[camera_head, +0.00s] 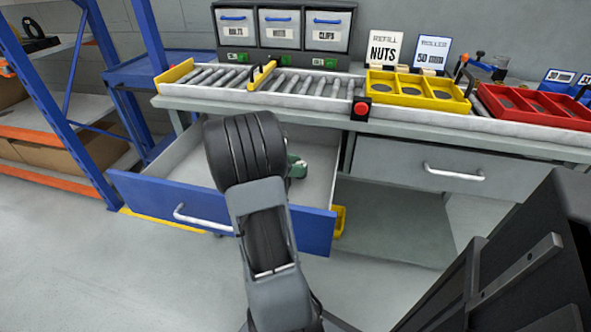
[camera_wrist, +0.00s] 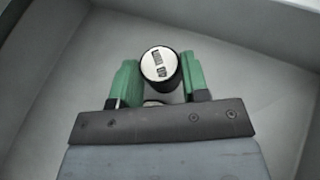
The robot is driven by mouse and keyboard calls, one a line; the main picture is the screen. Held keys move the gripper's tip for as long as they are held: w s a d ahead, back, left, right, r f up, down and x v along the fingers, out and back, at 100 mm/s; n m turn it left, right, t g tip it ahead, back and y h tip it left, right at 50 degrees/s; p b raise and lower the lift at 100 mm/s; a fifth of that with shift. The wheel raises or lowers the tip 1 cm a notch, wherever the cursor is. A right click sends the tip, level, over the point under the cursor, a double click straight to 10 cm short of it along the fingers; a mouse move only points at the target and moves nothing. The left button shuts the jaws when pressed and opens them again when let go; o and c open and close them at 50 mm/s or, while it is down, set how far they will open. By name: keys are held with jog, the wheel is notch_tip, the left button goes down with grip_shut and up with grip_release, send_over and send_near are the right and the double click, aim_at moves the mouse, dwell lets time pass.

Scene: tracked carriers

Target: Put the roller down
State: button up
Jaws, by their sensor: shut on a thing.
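The roller (camera_wrist: 159,66) is a dark cylinder with a pale, marked end face. In the wrist view it stands between the two green fingers of my gripper (camera_wrist: 158,85), which are shut on it. In the head view my gripper (camera_head: 296,167) shows only as a bit of green beside my dark arm, inside the open blue-fronted drawer (camera_head: 145,203). My arm hides the roller there. The grey drawer floor (camera_wrist: 85,75) lies around the roller in the wrist view. I cannot tell whether the roller touches it.
Above the drawer, the bench carries a roller conveyor (camera_head: 310,88), a yellow tray (camera_head: 415,101) and a red tray (camera_head: 535,118). Labelled bins (camera_head: 280,30) stand behind. A blue shelf rack (camera_head: 50,90) is at the left. A closed grey drawer (camera_head: 420,158) is at the right.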

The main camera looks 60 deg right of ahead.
jog(key=shift+f, duration=0.2)
jog(key=shift+f, duration=0.45)
jog(key=shift+f, duration=0.1)
jog(key=o, duration=1)
jog(key=shift+s+a+f, duration=0.1)
jog(key=shift+f, duration=0.1)
jog(key=shift+r, duration=0.3)
jog(key=p+v, duration=0.1)
jog(key=v, duration=0.3)
jog(key=p+v, duration=0.1)
jog(key=v, duration=0.3)
jog(key=r+p+v, duration=0.1)
jog(key=v, duration=0.3)
jog(key=shift+p, duration=0.35)
